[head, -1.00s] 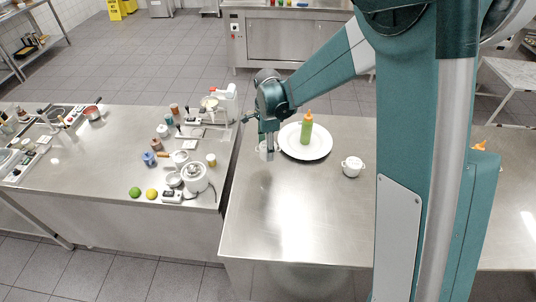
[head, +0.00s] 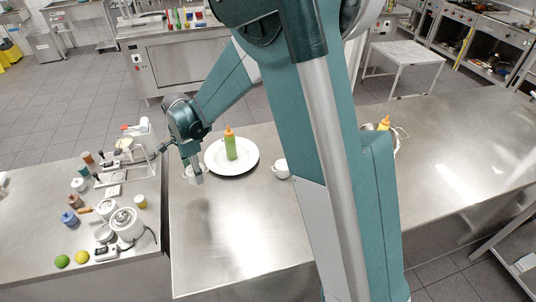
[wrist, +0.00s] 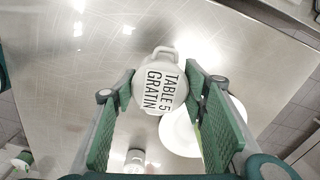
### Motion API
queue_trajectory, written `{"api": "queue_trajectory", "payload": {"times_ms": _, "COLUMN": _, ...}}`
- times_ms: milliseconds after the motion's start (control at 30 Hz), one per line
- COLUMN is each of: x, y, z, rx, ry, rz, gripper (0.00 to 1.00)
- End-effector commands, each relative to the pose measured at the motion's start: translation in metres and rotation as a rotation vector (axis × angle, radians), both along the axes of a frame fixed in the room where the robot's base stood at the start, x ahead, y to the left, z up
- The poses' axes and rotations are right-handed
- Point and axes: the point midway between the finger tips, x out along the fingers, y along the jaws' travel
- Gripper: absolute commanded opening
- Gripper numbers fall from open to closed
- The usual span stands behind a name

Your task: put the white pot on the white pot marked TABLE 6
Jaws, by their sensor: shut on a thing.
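My gripper (head: 197,177) is at the left end of the steel table, just left of the white plate. In the wrist view its green-padded fingers are shut on a white pot (wrist: 158,88), whose lid reads "TABLE 5 GRATIN". In the head view this pot (head: 188,172) is partly covered by the fingers; I cannot tell whether it touches the table. Another small white pot (head: 281,169) stands right of the plate, partly covered by my arm. Its marking cannot be read; "TABLE 6" is not legible anywhere.
The white plate (head: 215,160) bears a green bottle (head: 230,146) with an orange tip. A second orange-tipped bottle (head: 384,123) stands beyond my arm. The table's front left is clear.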

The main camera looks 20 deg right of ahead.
Motion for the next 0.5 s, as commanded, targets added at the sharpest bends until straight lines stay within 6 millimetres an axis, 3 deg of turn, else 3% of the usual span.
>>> {"api": "queue_trajectory", "payload": {"times_ms": 267, "x": 0.003, "y": -0.006, "z": 0.001, "rx": 0.000, "ry": 0.000, "rz": -0.003, "gripper": 0.26}}
{"api": "queue_trajectory", "payload": {"times_ms": 500, "x": 0.016, "y": -0.036, "z": 0.004, "rx": 0.000, "ry": 0.000, "rz": -0.011, "gripper": 0.26}}
